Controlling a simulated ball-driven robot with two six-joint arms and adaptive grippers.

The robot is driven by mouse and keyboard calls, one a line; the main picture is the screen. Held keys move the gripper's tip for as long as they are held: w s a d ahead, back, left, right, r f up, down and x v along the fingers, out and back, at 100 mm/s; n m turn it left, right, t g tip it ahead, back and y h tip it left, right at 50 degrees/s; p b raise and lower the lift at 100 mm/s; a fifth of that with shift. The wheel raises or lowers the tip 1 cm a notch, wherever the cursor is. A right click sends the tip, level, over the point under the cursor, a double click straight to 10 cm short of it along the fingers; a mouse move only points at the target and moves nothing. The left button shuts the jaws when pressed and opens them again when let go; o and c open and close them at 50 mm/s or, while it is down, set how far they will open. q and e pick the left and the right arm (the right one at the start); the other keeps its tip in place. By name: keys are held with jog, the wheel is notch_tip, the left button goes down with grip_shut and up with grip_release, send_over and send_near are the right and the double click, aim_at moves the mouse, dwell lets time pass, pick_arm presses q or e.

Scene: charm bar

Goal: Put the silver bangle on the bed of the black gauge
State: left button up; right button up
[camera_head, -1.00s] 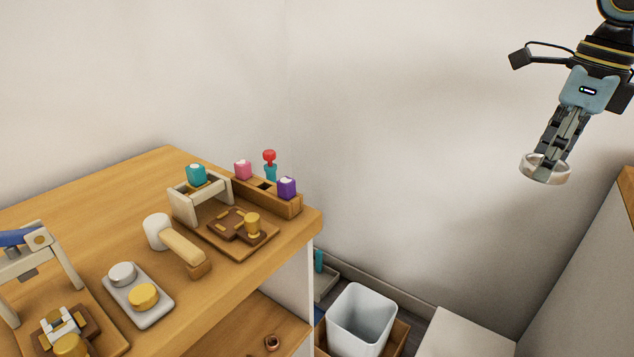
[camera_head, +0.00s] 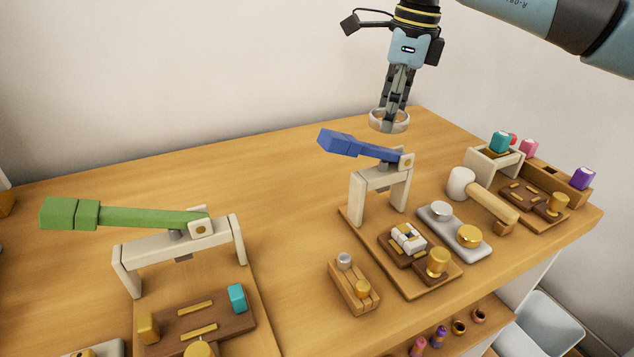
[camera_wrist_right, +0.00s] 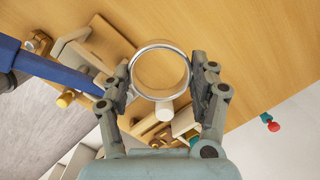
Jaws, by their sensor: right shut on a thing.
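My right gripper (camera_head: 390,108) comes down from the top of the head view. It is shut on the silver bangle (camera_head: 375,122), a wide shiny ring hanging at the fingertips. The bangle is in the air, over or in front of the back part of the wooden table. In the right wrist view the bangle (camera_wrist_right: 160,44) sits between the two fingers, with the tabletop showing through it. I cannot make out the black gauge in either current view. My left gripper is not in view.
A press with a blue lever (camera_head: 345,145) stands just below the bangle. A press with a green lever (camera_head: 130,217) is at left. A white-headed mallet (camera_head: 462,184) and a grey tray (camera_head: 437,222) lie at right. The back left tabletop (camera_head: 240,180) is clear.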

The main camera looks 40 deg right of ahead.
aim_at(333, 188)
jog(key=shift+n, duration=0.8)
jog(key=w+a+f+b, duration=0.1)
jog(key=a, duration=0.1)
jog(key=w+a+f, duration=0.2)
jog(key=a, duration=0.1)
jog(key=w+a+f+b, duration=0.1)
jog(key=a+f, duration=0.1)
jog(key=a, duration=0.1)
jog(key=shift+w+f+b, duration=0.2)
jog(key=shift+w+b, duration=0.05)
jog(key=shift+b, duration=0.05)
notch_tip(333, 188, down, 3)
jog(key=shift+r+b, duration=0.15)
jog(key=shift+b, duration=0.4)
jog(key=shift+f, duration=0.3)
notch_tip(333, 188, down, 3)
jog(key=shift+f, duration=0.1)
jog(key=shift+d, duration=0.1)
jog(key=shift+f, duration=0.2)
jog(key=o, duration=1.1)
jog(key=shift+r, duration=0.1)
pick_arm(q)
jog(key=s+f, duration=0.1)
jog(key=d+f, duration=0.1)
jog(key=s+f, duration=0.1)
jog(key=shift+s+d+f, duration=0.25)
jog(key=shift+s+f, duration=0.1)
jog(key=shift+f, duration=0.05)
pick_arm(e)
jog(key=shift+o, duration=0.2)
